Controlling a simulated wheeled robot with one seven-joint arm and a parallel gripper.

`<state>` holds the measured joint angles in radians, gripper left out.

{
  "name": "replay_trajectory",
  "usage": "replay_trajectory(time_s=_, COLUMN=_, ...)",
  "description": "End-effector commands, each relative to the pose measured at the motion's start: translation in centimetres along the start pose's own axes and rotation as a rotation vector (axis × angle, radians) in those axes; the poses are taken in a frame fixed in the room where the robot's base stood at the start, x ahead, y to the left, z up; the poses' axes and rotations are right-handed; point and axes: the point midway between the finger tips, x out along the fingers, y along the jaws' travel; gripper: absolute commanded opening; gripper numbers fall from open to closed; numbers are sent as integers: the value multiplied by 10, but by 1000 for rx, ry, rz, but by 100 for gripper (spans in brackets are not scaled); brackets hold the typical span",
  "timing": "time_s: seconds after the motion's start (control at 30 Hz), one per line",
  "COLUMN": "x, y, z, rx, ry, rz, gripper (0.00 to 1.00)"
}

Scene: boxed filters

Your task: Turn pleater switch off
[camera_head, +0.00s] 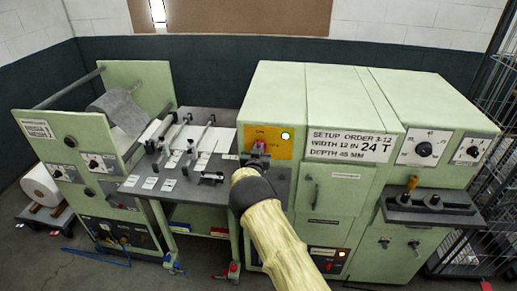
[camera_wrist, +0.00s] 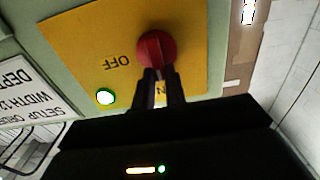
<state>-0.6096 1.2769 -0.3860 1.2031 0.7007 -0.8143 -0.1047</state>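The pleater switch is a round red knob (camera_wrist: 157,50) on a yellow plate (camera_wrist: 85,40) lettered OFF and, partly hidden, ON. The wrist view is upside down. In the head view the red knob (camera_head: 259,146) shows just above my gripper, on the yellow plate (camera_head: 285,150). A round lamp on the plate (camera_wrist: 105,96) glows green; it also shows in the head view (camera_head: 285,136). My gripper (camera_wrist: 160,75) has its two dark fingertips at the knob's edge with a narrow gap between them. Whether they clamp the knob's grip cannot be told.
A sign reading "SETUP ORDER" (camera_head: 350,144) is right of the plate on the green machine (camera_head: 275,85). A worktable with small fixtures (camera_head: 200,195) stands left of my arm.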

Motion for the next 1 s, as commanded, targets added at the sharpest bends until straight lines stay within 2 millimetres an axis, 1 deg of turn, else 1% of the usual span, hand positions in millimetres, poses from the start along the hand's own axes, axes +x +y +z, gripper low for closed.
replay_trajectory(time_s=0.27, x=0, y=0, z=1, rx=13, ry=0, rz=0, gripper=0)
replay_trajectory(time_s=0.47, x=0, y=2, z=3, rx=59, ry=1, rz=1, gripper=0)
replay_trajectory(time_s=0.67, x=0, y=3, z=6, rx=149, ry=1, rz=0, gripper=0)
replay_trajectory(time_s=1.0, x=0, y=8, z=9, rx=371, ry=3, rz=0, gripper=0)
